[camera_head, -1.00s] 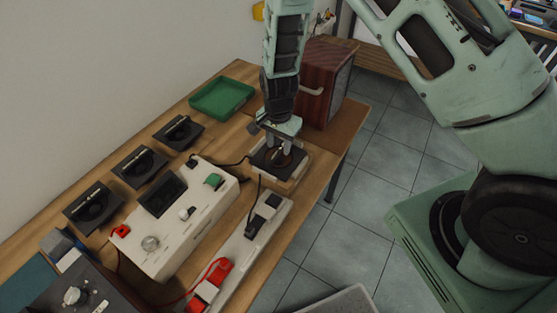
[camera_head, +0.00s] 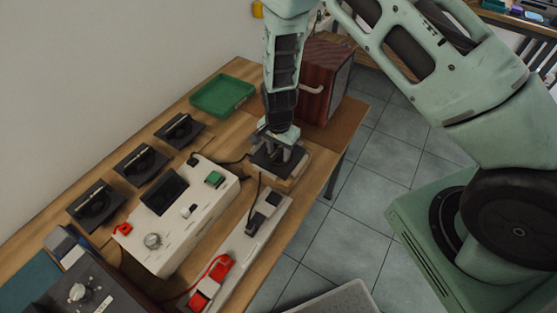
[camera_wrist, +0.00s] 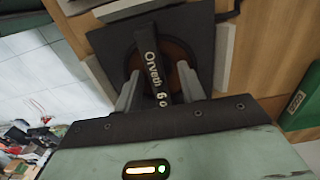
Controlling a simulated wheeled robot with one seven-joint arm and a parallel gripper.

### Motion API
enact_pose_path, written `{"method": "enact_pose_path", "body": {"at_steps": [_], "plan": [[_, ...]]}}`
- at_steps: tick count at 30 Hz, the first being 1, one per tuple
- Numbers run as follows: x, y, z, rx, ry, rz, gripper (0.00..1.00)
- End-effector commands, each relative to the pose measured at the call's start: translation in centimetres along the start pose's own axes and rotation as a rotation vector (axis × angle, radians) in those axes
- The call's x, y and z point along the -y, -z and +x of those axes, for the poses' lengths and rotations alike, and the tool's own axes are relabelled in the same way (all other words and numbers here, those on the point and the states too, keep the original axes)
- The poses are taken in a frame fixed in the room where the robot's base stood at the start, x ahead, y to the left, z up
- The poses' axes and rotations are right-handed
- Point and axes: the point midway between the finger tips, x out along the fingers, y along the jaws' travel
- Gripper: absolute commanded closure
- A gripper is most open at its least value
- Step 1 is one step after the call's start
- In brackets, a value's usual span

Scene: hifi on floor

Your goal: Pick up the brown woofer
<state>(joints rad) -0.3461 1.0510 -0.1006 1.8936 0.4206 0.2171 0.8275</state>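The brown woofer (camera_wrist: 179,50) is a square black plate with a brown round cone and a black handle bar lettered "Orveth 6 o". In the head view it (camera_head: 267,165) lies on a pale holder near the table's right edge, partly hidden by my gripper (camera_head: 282,153). In the wrist view my gripper (camera_wrist: 160,92) is low over the woofer. Its two grey fingers stand either side of the handle bar, with a gap showing on both sides. The fingers look open, and nothing is gripped.
Three black units with handles (camera_head: 141,164) lie in a row at left. A green tray (camera_head: 222,95) and a reddish wooden cabinet (camera_head: 328,70) stand behind. A white instrument box (camera_head: 175,228) and a white strip with red and black parts (camera_head: 235,255) are close in front.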

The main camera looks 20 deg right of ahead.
Motion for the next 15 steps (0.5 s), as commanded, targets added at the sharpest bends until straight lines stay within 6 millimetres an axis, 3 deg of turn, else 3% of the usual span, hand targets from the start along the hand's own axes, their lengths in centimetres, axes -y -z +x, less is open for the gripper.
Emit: {"method": "enact_pose_path", "body": {"at_steps": [11, 15], "plan": [[0.00, 0.00, 0.17, 0.000, 0.000, 0.000, 0.60], [0.00, 0.00, 0.16, 0.000, 0.000, 0.000, 0.99]]}}
